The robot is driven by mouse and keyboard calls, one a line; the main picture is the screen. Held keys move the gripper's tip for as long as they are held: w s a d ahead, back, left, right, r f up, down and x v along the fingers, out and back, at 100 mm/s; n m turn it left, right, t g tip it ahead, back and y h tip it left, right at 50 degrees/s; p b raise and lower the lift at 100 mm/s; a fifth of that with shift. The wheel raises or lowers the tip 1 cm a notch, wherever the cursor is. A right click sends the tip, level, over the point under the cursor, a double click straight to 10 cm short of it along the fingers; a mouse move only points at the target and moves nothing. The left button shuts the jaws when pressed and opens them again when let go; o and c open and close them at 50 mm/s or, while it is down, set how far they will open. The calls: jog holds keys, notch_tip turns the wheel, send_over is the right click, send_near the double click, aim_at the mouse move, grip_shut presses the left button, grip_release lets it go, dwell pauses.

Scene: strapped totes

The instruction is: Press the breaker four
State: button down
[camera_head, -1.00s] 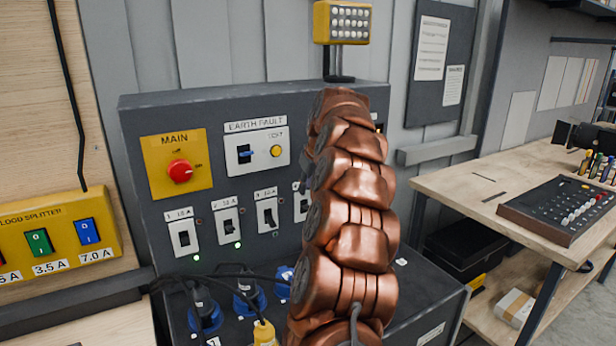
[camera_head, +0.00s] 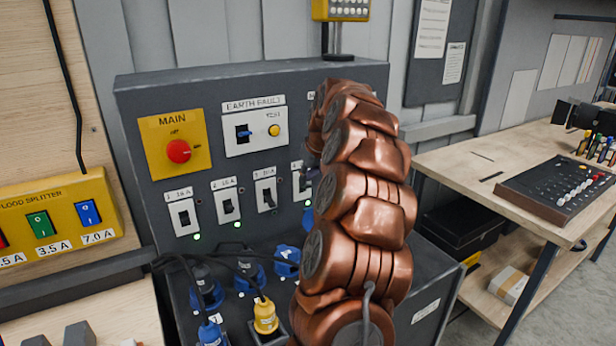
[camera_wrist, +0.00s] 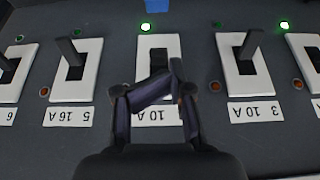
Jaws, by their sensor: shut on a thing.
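Breaker four (camera_head: 297,184) is a dark toggle on a white plate on the grey panel, at the right end of the visible row. My copper arm partly hides it in the head view. In the wrist view, which is upside down, breaker four (camera_wrist: 172,42) is in the middle, with a lit green lamp (camera_wrist: 146,27) beside the plate. My gripper (camera_wrist: 164,82) is in front of it, its two dark fingers drawn together at the toggle and covering part of the plate and label. It is shut on the toggle. In the head view my gripper is mostly hidden.
Breaker three (camera_wrist: 244,65) and breaker five (camera_wrist: 75,70) stand close on either side, their lamps dark. The main switch (camera_head: 178,150) and earth fault unit (camera_head: 255,131) are above. Blue plugs and cables (camera_head: 205,290) hang below. A workbench (camera_head: 470,160) is to the right.

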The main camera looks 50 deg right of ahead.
jog(key=shift+f+b, duration=0.25)
jog(key=shift+b, duration=0.5)
jog(key=shift+s+d+r+t, duration=0.1)
jog(key=shift+t, duration=0.2)
jog(key=shift+s+t+b, duration=0.1)
jog(key=shift+t+b, duration=0.2)
jog(key=shift+b, duration=0.5)
jog(key=shift+s+f+t+h+b, duration=0.2)
jog(key=shift+f+t+h+b, duration=0.2)
jog(key=shift+b, duration=1)
jog(key=shift+s+t+b, duration=0.1)
jog(key=shift+t+b, duration=0.3)
jog(key=shift+b, duration=0.65)
jog(key=shift+r, duration=0.2)
jog(key=shift+a+r, duration=0.2)
jog(key=shift+r, duration=0.4)
